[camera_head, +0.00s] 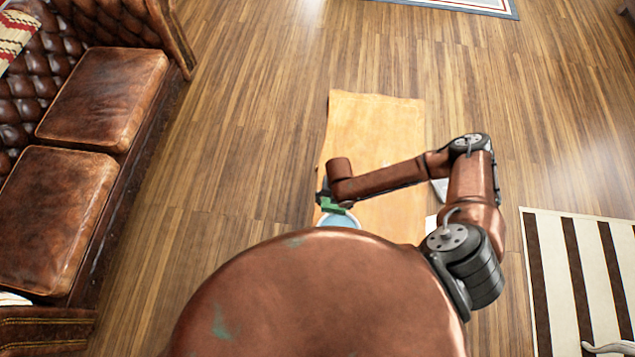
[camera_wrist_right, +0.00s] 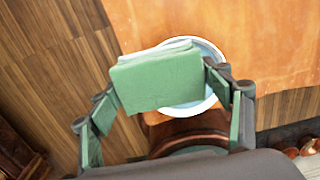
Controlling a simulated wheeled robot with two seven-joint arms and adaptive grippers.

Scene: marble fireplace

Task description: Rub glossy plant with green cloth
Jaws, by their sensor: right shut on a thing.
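A folded green cloth (camera_wrist_right: 158,80) is between the fingers of my right gripper (camera_wrist_right: 166,88) in the right wrist view. The gripper is shut on it, above a round light-blue dish (camera_wrist_right: 213,50). In the head view, the green cloth (camera_head: 332,206) and my right gripper (camera_head: 323,198) show small at the left edge of the tan table top, with the dish (camera_head: 342,219) just below them. I see no glossy plant in either view. My own body hides the near part of the table. My left gripper is out of view.
The narrow tan table (camera_head: 375,125) has a bare far half. A brown leather sofa (camera_head: 105,95) stands at the left and a striped rug (camera_head: 580,260) lies at the right. Wooden floor (camera_head: 250,120) is clear between the sofa and table.

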